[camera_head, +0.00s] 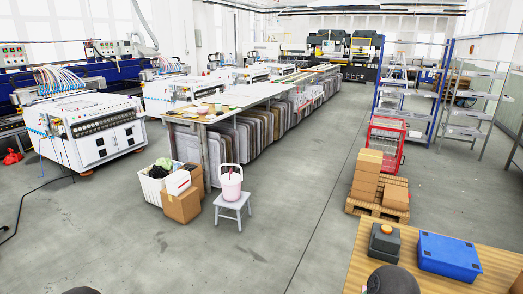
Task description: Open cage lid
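A red wire-mesh cage (387,136) stands on the floor at the right, behind stacked cardboard boxes that hide part of its lower front. It is small in the view, and I cannot tell which part is its lid or whether the lid is open or shut. Neither of my grippers is in view. Dark rounded shapes at the bottom edge seem to be parts of my arms.
Cardboard boxes (366,174) sit on a pallet (371,211) in front of the cage. A wooden table (378,246) at bottom right holds a blue case (449,256) and a dark box-shaped device (384,242). The central floor is clear.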

